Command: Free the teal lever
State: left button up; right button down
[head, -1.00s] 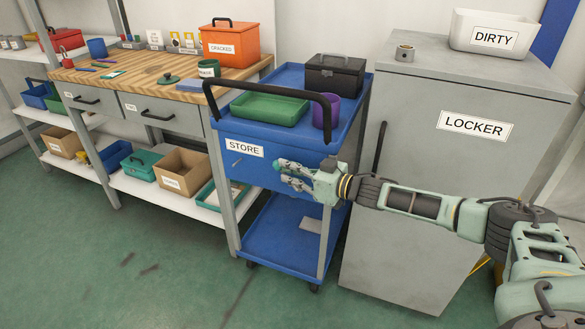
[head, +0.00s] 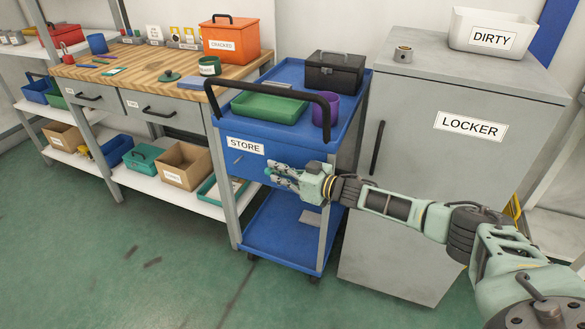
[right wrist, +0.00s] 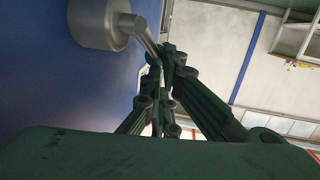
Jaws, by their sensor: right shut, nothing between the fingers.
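My right gripper (head: 268,175) is in front of the blue cart's (head: 262,233) front panel, below and right of the STORE label. Its fingers are shut and empty, pointing left. In the right wrist view the dark green fingers (right wrist: 165,75) meet near the middle. A grey metal cylinder with a bent grey arm (right wrist: 100,24) stands out from a blue surface close to the fingertips; I cannot tell whether they touch it. A small grey piece (head: 238,160) shows on the panel left of the gripper. I cannot make out a clearly teal lever. My left gripper is not in view.
The grey locker (head: 420,195) stands close to the right of the cart. The cart top holds a green tray (head: 268,107), a purple cup (head: 325,108) and a black toolbox (head: 335,73). A wooden workbench (head: 140,72) stands on the left. The green floor in front is clear.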

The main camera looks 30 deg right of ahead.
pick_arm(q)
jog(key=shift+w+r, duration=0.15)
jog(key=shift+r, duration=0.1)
pick_arm(e)
jog(key=shift+w+a+f, duration=0.2)
jog(key=shift+w+f, duration=0.05)
jog(key=shift+w, duration=0.05)
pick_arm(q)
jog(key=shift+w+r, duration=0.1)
pick_arm(e)
jog(key=shift+w+a, duration=0.1)
jog(key=shift+w, duration=0.05)
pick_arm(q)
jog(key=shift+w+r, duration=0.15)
pick_arm(e)
jog(key=shift+r, duration=0.1)
jog(key=f+v, duration=0.1)
jog(key=v, duration=1.1)
jog(key=shift+s, duration=0.2)
